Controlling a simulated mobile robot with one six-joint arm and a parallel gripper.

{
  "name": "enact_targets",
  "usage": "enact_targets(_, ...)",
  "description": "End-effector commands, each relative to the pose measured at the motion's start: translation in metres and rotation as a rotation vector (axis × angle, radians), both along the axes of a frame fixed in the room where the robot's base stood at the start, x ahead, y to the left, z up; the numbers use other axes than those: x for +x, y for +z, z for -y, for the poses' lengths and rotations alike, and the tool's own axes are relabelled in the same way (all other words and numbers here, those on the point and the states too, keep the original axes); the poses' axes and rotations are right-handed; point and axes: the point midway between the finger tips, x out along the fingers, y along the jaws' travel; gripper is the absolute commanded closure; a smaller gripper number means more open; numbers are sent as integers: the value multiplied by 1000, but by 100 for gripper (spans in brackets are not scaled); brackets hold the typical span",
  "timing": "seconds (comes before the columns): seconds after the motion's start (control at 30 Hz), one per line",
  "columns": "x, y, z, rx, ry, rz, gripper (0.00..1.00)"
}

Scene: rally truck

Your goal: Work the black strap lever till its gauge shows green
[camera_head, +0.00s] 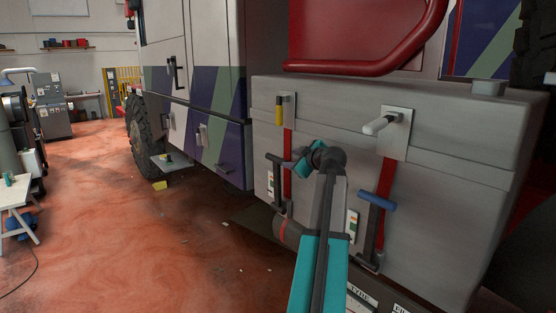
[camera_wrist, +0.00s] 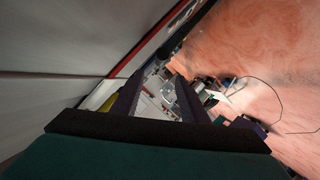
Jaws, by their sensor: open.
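The black strap lever (camera_head: 275,159) is on the left red strap on the grey box's front, its crossbar at the upper end. A small gauge strip (camera_head: 270,183) sits beside it; its reading is too small to tell. My gripper (camera_head: 290,165) is at the lever's right, close to its upper part; I cannot tell whether they touch. In the wrist view my gripper (camera_wrist: 155,95) is open, with no lever clearly visible between the fingers. A dark bar (camera_wrist: 190,35), probably the lever, lies beyond the fingertips, with a red strip beside it.
A blue-handled lever (camera_head: 377,201) is on the right strap, with another gauge strip (camera_head: 352,226) left of it. A yellow handle (camera_head: 279,111) and a pale handle (camera_head: 382,123) sit above on plates. The grey box (camera_head: 450,210) blocks the far side. Open red floor (camera_head: 150,250) lies left.

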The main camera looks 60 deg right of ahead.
Motion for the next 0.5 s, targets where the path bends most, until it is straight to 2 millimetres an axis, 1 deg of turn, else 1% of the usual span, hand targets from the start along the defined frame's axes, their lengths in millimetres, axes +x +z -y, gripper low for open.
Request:
enact_targets(0.27,2,-1,1,2,0,-1,60)
enact_targets(0.37,5,-2,4,2,0,0,60)
enact_targets(0.5,15,-5,10,3,1,-1,60)
